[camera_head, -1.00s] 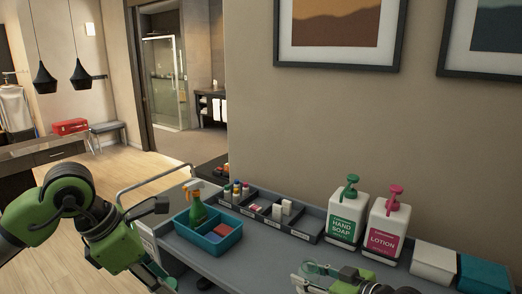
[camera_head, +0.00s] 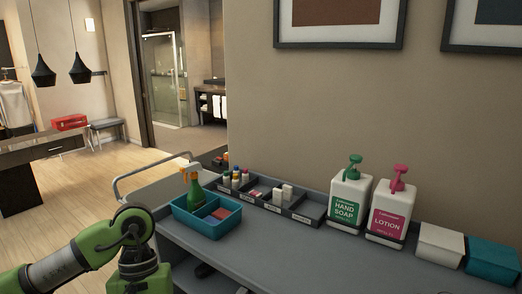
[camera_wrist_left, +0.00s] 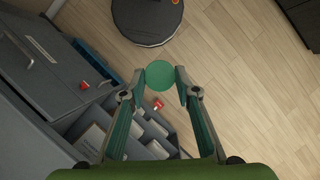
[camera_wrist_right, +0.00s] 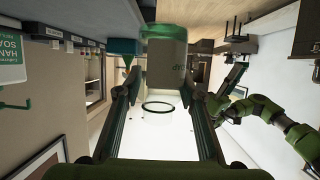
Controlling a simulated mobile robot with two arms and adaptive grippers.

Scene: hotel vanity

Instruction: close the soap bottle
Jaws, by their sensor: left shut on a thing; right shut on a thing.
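In the left wrist view my left gripper (camera_wrist_left: 162,80) is shut on a round green cap (camera_wrist_left: 163,74), held between its fingertips above the floor. In the right wrist view my right gripper (camera_wrist_right: 165,85) is shut on a pale grey-green bottle (camera_wrist_right: 166,62) with partly readable lettering on its side. A dark oval ring (camera_wrist_right: 157,107) shows between the fingers; I cannot tell whether it is the bottle's mouth. The cap and bottle are in separate grippers. The head view shows neither gripper, only my left arm at bottom left.
On the grey cart top (camera_head: 300,262) stand a blue caddy (camera_head: 208,217) with a green spray bottle (camera_head: 195,191), a dark divided tray (camera_head: 275,203), a hand soap dispenser (camera_head: 346,207), a lotion dispenser (camera_head: 389,215), a white box (camera_head: 440,245) and a teal box (camera_head: 493,262).

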